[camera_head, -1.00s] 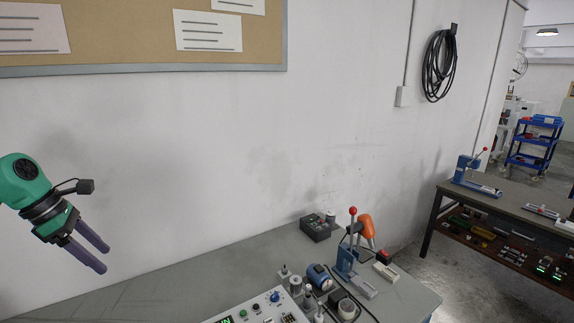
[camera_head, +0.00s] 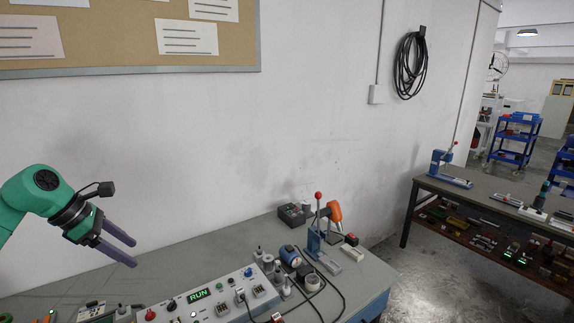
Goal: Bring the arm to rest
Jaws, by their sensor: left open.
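My left arm comes in from the left edge. Its gripper (camera_head: 126,249) is open, with its two purple fingers pointing down to the right. Nothing is between the fingers. The gripper is in front of the white wall, over the left part of the grey workbench (camera_head: 180,270), and appears clear of everything on it. My right gripper is not in view.
A control box (camera_head: 205,297) with a green RUN display stands at the bench's front. Behind it are a blue lever press (camera_head: 314,240), an orange-handled tool (camera_head: 333,211) and a black box (camera_head: 292,216). A second table (camera_head: 490,190) stands at the right.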

